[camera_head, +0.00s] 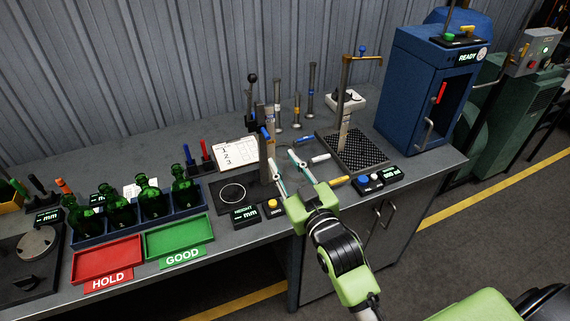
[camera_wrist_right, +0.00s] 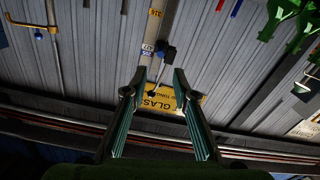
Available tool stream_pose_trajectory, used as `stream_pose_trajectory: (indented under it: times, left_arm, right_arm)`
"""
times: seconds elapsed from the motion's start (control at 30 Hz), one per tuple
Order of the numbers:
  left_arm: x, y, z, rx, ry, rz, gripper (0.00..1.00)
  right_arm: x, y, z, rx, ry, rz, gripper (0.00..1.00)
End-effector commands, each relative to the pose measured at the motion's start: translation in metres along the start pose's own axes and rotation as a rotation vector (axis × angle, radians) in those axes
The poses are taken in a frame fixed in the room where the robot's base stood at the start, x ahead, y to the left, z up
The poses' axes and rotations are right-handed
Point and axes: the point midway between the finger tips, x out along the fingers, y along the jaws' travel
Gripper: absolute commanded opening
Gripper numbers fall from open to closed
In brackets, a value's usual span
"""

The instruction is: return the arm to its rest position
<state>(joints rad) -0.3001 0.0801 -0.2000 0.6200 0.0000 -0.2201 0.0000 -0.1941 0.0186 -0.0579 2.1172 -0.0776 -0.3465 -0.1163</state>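My right gripper (camera_head: 281,157) reaches in over the front edge of the grey bench (camera_head: 330,110), on a green and black arm from the lower right. Its two teal fingers are spread apart with nothing between them. In the right wrist view the fingers (camera_wrist_right: 159,72) also stand apart and the gap is empty. Behind them there is ribbed wall and a yellow sign (camera_wrist_right: 168,98) reading GLASS. In the head view the fingers are close in front of the height gauge stand; I cannot tell whether they touch it. My left gripper is not in view.
Green bottles (camera_head: 150,199) stand in a blue rack, behind a red HOLD tray (camera_head: 107,260) and a green GOOD tray (camera_head: 180,237). Right of the gripper are a black grid plate (camera_head: 372,152), a button box (camera_head: 370,184) and a blue cabinet (camera_head: 405,85).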

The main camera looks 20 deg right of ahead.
Motion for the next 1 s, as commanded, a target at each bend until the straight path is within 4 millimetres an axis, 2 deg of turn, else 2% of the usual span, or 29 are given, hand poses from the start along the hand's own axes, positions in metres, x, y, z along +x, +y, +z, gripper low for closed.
stream_pose_trajectory:
  times: [0.4, 0.47, 0.57, 0.67, 0.8, 0.9, 1.0]
  left_arm:
    - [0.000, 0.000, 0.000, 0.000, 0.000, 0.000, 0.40]
    - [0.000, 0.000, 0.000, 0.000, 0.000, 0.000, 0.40]
    - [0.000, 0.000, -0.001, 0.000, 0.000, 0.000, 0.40]
    - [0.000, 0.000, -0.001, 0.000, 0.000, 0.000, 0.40]
    - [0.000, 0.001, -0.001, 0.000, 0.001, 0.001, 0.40]
    - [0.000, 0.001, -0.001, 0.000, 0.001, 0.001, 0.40]
    - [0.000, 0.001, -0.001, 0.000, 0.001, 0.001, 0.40]
  right_arm:
    - [0.000, 0.000, 0.001, 0.000, -0.005, -0.001, 0.26]
    - [-0.003, -0.001, 0.007, 0.002, -0.028, -0.006, 0.26]
    - [-0.017, -0.007, 0.032, 0.010, -0.132, -0.027, 0.26]
    - [-0.046, -0.017, 0.074, 0.026, -0.316, -0.063, 0.26]
    - [-0.112, -0.032, 0.133, 0.048, -0.617, -0.120, 0.26]
    - [-0.155, -0.038, 0.160, 0.055, -0.786, -0.148, 0.26]
    - [-0.195, -0.043, 0.177, 0.059, -0.922, -0.170, 0.26]
